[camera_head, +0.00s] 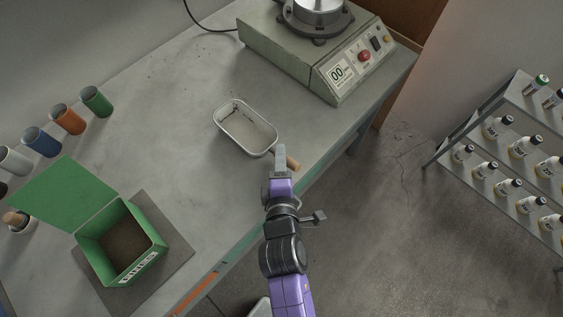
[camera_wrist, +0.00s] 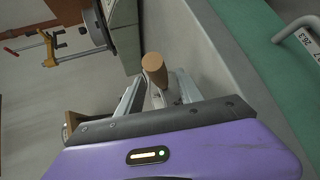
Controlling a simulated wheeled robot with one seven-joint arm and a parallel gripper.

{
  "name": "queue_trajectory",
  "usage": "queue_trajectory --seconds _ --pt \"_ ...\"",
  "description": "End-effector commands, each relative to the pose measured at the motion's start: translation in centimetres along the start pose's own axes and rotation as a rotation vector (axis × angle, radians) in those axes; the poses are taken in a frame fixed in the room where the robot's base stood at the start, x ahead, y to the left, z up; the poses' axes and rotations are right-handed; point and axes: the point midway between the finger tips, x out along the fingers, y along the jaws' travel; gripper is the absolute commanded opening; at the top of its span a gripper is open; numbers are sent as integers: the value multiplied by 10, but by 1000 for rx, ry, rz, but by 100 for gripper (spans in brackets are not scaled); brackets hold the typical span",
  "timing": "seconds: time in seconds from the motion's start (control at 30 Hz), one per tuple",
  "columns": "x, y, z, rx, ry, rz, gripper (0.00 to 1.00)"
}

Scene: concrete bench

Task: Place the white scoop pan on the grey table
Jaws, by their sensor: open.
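The white scoop pan (camera_head: 246,128) is a shallow, rounded rectangular pan with a short wooden handle (camera_head: 293,164). It rests on the grey table (camera_head: 160,110), close to its right edge, with the handle pointing toward that edge. My gripper (camera_head: 281,155) is at the handle end of the pan and partly covers the joint between pan and handle. In the wrist view, the round wooden handle (camera_wrist: 154,70) shows between the two fingers of my open gripper (camera_wrist: 157,92). Whether a finger touches the handle, I cannot tell.
A grey-green machine (camera_head: 310,50) with a red button stands behind the pan. An open green box (camera_head: 120,245) sits on a dark mat at lower left. Several coloured cups (camera_head: 68,119) line the left side. A bottle rack (camera_head: 510,160) stands right, beyond open floor. The table's middle is clear.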

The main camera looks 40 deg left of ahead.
Motion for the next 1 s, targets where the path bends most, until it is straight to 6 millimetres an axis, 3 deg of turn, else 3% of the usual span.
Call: queue_trajectory --seconds 0.3,0.5,1.0 --pt "-64 -1 -1 1 1 -1 43" --pt "-92 -1 0 0 0 -1 43" --pt "-108 -3 5 24 -8 -2 43"
